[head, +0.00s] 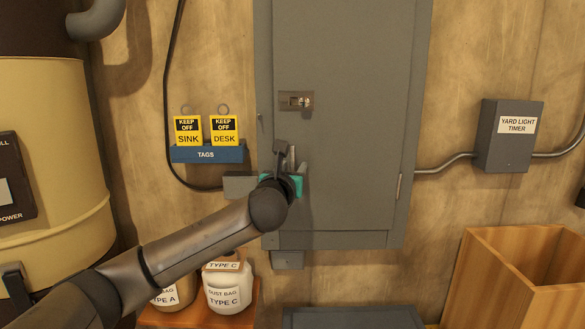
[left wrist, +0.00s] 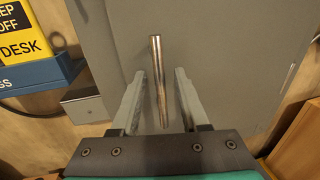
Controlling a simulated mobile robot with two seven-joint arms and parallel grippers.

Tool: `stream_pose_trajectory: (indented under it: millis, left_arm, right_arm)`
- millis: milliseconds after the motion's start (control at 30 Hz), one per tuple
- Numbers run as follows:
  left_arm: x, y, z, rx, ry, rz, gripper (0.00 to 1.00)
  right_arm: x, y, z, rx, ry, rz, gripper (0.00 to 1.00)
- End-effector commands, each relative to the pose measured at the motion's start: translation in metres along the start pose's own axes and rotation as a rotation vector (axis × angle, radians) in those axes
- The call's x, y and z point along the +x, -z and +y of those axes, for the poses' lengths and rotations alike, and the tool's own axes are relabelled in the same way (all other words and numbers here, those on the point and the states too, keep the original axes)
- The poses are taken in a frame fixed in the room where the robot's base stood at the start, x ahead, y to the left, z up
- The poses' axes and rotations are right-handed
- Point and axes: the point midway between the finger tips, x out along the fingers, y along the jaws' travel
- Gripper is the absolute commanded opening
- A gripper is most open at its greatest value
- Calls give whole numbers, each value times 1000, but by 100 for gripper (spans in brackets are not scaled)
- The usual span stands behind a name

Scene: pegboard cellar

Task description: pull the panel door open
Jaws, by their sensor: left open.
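The grey panel door (head: 350,105) stands closed in its wall cabinet, hinge at the right. Its handle, an upright metal bar (head: 291,157), is near the lower left of the door. My left gripper (head: 288,163) is in front of it. In the left wrist view the handle (left wrist: 157,60) runs between the two open fingers of my left gripper (left wrist: 160,78), with a gap on each side. The arm and gripper hide part of the handle in the head view. My right gripper is not in view.
A latch plate (head: 296,101) sits above the handle. A blue tag rack (head: 207,155) with two yellow tags hangs left of the cabinet. A timer box (head: 509,137) is at the right. A wooden bin (head: 478,290) and labelled jars (head: 229,292) stand below.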

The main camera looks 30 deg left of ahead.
Motion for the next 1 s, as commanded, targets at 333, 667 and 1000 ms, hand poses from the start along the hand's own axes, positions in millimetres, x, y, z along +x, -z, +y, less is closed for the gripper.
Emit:
stream_pose_trajectory:
  millis: [333,667,1000]
  left_arm:
    - [0,0,0,0,0,0,33]
    - [0,0,0,0,0,0,0]
    - [0,0,0,0,-1,0,0]
  right_arm:
    - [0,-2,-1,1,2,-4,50]
    - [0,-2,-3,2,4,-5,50]
    - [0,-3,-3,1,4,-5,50]
